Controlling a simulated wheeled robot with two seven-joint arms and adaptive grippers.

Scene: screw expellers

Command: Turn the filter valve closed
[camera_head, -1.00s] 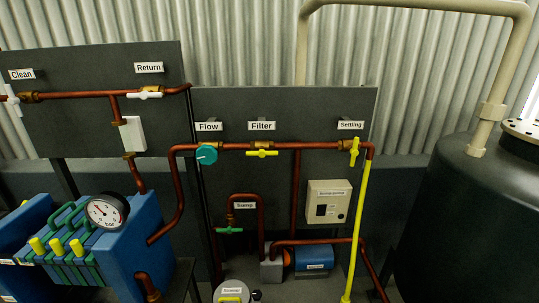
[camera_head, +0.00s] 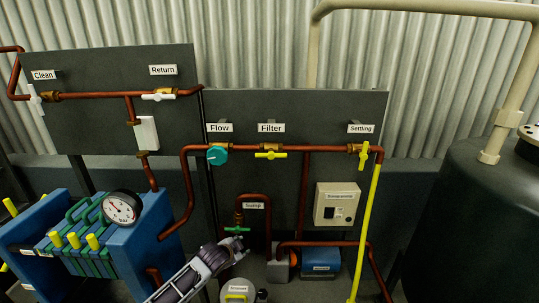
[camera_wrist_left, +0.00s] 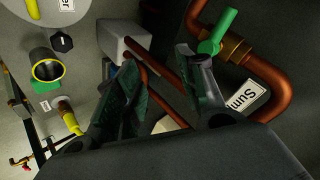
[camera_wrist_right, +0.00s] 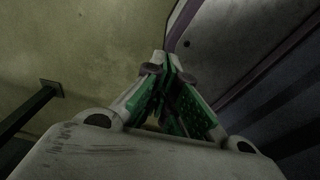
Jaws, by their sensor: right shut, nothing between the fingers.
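The filter valve (camera_head: 270,155) has a yellow handle under the "Filter" label (camera_head: 271,128). Its handle lies horizontal, in line with the copper pipe. My left gripper (camera_head: 232,252) is low in the head view, below and left of the filter valve and near the green-handled sump valve (camera_head: 236,229). In the left wrist view my left gripper (camera_wrist_left: 155,72) has its fingers spread with nothing clearly held. The sump valve's green handle (camera_wrist_left: 217,32) shows just beyond one finger there. My right gripper (camera_wrist_right: 166,68) is shut and empty in the right wrist view, outside the head view.
A teal flow knob (camera_head: 217,155) sits left of the filter valve, and the yellow settling valve (camera_head: 364,154) stands vertical at right. A blue filter press (camera_head: 140,235) and dark tank (camera_head: 465,220) flank the panel.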

